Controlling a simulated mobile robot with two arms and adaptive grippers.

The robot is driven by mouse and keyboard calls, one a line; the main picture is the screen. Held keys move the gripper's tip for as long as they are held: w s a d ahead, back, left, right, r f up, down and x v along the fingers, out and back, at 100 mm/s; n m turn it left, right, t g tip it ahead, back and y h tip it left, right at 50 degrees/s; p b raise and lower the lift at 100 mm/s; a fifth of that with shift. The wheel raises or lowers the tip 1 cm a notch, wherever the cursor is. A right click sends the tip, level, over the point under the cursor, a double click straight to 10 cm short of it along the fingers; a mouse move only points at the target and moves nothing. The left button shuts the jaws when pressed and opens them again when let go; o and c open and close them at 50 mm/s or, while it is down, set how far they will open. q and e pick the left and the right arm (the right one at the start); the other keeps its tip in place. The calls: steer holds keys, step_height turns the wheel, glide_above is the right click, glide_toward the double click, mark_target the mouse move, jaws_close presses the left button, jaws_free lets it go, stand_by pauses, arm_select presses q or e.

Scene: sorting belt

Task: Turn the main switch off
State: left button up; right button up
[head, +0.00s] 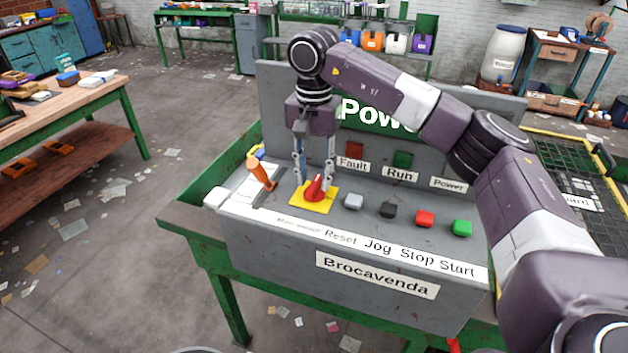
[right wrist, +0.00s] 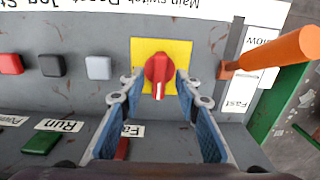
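The main switch is a red rotary knob (head: 315,187) on a yellow square plate (head: 303,203), at the left part of the grey control panel. In the right wrist view the red knob (right wrist: 158,73) sits on its yellow plate (right wrist: 181,48), its white pointer mark towards the bottom of the picture, the side of the lamps. My right gripper (head: 312,186) points down over the switch. It is open, with one finger at each side of the knob and gaps between. Whether the tips touch the plate I cannot tell. My left gripper is not in view.
An orange lever (head: 261,172) stands just left of the switch. Grey (head: 353,201), black (head: 388,209), red (head: 425,218) and green (head: 462,228) buttons run to its right. Red Fault (head: 355,150) and green Run (head: 402,159) lamps are behind. A wooden table (head: 75,115) stands at far left.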

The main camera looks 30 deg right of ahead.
mark_target(314, 183)
step_height(314, 183, up, 10)
steer(key=shift+r, duration=0.15)
stand_by(0.7)
